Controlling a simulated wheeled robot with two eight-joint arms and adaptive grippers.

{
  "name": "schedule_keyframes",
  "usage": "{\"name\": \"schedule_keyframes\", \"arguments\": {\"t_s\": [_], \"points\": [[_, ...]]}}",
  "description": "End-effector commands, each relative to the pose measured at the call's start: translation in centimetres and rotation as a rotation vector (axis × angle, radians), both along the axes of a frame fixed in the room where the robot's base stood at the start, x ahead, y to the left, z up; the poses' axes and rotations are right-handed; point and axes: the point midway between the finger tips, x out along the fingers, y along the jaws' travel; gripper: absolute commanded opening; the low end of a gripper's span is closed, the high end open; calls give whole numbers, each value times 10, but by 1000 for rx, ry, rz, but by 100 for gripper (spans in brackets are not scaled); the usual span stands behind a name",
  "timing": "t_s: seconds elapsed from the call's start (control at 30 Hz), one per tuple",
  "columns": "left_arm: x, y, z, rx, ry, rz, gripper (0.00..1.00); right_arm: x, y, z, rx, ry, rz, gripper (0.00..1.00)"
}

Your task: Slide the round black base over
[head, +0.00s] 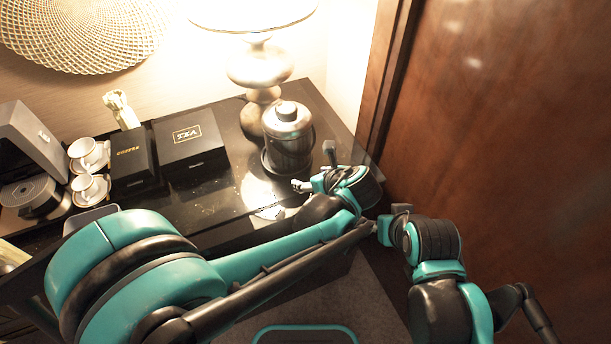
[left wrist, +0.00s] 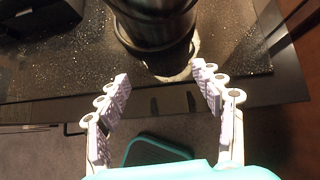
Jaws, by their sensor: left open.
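A silver lidded canister (head: 288,135) stands near the right end of the black counter. A dark round base (head: 272,168) shows as a rim under it. In the left wrist view the canister's dark lower body (left wrist: 155,28) is ahead of the fingers, with a bright curved rim at its foot. My left gripper (head: 308,184) is at the counter's front edge, just in front of the base. In the left wrist view my left gripper (left wrist: 160,80) is open and empty, its fingers apart. My right gripper (head: 388,226) is off the counter by the wood panel; its fingers are unclear.
A lamp (head: 260,75) stands close behind the canister. A black tea box (head: 190,148) and a coffee box (head: 130,160) are to the left, then white cups (head: 88,152) and a machine (head: 28,145). A wood panel (head: 490,110) borders the right. Bare counter (head: 210,205) lies left of my gripper.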

Motion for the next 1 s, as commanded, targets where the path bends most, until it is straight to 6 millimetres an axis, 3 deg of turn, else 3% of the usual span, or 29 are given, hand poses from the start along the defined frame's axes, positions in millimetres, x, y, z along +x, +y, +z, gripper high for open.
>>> {"name": "schedule_keyframes", "arguments": {"t_s": [0.23,0.8,0.9,1.0], "points": [[-18,-10,19,0,1,-1,67,0,0,0,0,0,0,78],[-19,-10,21,0,1,1,67,0,0,0,0,0,0,78],[-20,-2,23,-35,-5,36,67,0,0,0,0,0,0,78],[-24,24,26,-166,-25,170,67,0,0,-1,0,0,0,78]]}}
